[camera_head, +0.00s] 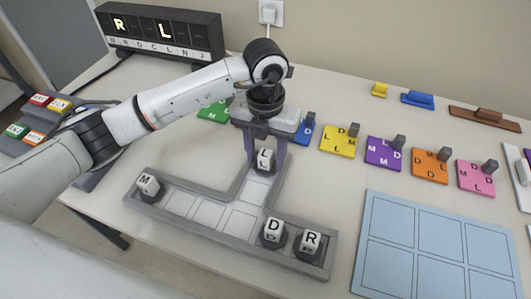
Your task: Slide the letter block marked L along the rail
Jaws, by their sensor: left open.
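The white letter block marked L (265,160) sits at the far end of the upper branch of the grey rail (181,221). My left gripper (266,156) reaches in from the left and points down over this block. Its purple fingers are open, one on each side of the block; whether they touch it I cannot tell. In the same rail, block M (148,184) is at the left end, and blocks D (273,231) and R (310,241) stand side by side at the right end. My right gripper is not in view.
A black display (162,32) shows lit letters R and L at the back left. Coloured lettered plates with grey pegs, such as a yellow one (341,141), line up behind the rail. A blue gridded mat (437,247) lies at the right. Rail cells between M and D are empty.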

